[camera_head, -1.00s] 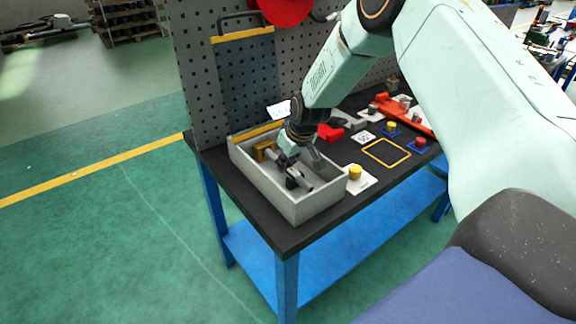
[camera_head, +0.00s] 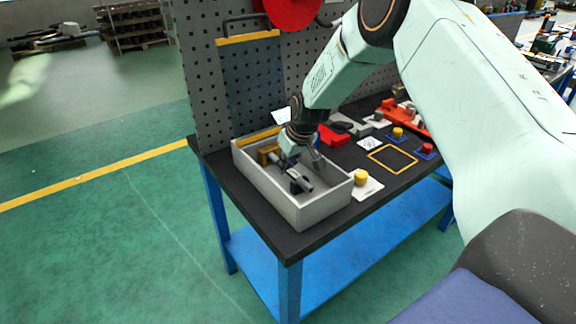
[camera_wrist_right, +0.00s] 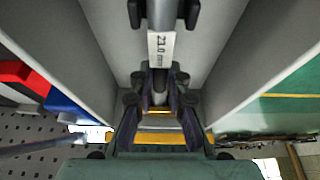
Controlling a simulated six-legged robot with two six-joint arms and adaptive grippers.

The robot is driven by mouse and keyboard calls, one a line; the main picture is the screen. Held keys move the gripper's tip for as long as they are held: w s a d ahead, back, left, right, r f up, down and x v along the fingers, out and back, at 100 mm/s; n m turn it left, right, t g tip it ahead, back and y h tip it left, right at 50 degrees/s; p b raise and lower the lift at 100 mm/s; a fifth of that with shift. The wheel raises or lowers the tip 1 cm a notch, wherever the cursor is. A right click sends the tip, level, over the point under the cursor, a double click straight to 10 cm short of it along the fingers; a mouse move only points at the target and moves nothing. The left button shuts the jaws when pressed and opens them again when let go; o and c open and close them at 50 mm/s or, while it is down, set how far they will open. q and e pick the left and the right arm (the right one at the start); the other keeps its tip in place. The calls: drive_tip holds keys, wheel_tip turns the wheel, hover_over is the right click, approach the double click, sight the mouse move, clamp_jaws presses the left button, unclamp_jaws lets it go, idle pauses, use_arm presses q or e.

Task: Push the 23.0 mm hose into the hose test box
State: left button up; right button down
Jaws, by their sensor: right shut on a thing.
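The hose test box (camera_head: 328,205) is an open, pale grey box on the near left end of the black table. My right gripper (camera_head: 293,168) is down inside it. In the right wrist view the right gripper (camera_wrist_right: 159,88) is shut on the hose (camera_wrist_right: 160,55), a grey tube with a white label reading 23.0 mm. Dark brackets flank the tube there. In the head view the tube's grey end (camera_head: 304,184) shows by a dark stand. A brass-coloured fitting (camera_head: 267,155) sits at the box's back left. The contact between hose and fitting is hidden. My left gripper is not in view.
A perforated panel (camera_head: 205,80) rises behind the box. A yellow knob (camera_head: 361,177) on a white plate stands close to the box's right. A red block (camera_head: 333,136) and a yellow square outline (camera_head: 391,158) lie farther right.

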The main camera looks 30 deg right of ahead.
sight(296, 175)
drive_tip(key=shift+w+a+r, duration=0.1)
drive_tip(key=shift+w, duration=0.15)
idle(0.4)
drive_tip(key=c, duration=1.2)
unclamp_jaws()
drive_tip(key=shift+s, duration=0.1)
drive_tip(key=v, duration=1.2)
